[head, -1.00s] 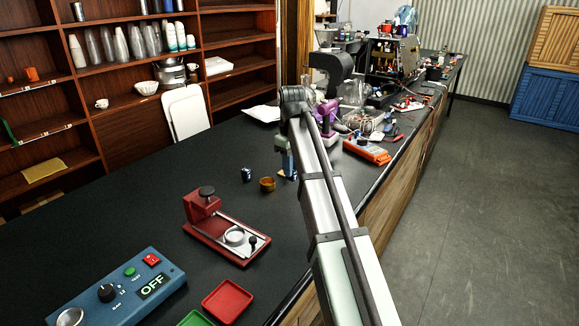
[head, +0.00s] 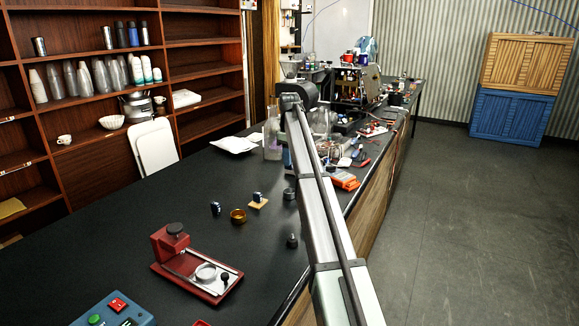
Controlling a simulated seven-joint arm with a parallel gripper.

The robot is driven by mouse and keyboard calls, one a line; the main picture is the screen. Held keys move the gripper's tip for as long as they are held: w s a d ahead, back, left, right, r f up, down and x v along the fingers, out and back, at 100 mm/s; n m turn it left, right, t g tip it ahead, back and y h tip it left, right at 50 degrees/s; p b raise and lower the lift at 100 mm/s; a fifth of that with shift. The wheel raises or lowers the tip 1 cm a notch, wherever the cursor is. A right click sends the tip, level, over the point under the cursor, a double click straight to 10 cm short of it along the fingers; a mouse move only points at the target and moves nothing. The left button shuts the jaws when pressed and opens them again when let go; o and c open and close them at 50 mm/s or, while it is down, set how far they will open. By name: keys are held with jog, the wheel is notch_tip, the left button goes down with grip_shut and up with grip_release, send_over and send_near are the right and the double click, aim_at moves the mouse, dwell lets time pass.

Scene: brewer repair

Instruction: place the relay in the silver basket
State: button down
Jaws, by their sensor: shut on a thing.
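My gripper (head: 287,158) is only partly visible, a blue-grey piece hanging below the wrist, mostly behind my arm. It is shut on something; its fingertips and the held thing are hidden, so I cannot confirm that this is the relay. A small dark-blue block (head: 258,196) sits on a tan pad (head: 253,205), left of and nearer than the gripper. Another dark-blue block (head: 215,208) stands further left. I cannot tell whether either is a relay. No silver basket is clearly identifiable; a silvery round piece (head: 205,272) sits in the red device.
The red device (head: 172,259) stands on the black counter at front left. A brass ring (head: 238,215), a dark round piece (head: 290,193) and a black knob (head: 292,241) lie nearby. Bottles and an orange device (head: 345,180) crowd the counter further back.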

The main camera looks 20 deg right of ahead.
jog(key=shift+f, duration=0.25)
jog(key=shift+f, duration=4)
jog(key=c, duration=0.9)
grip_release()
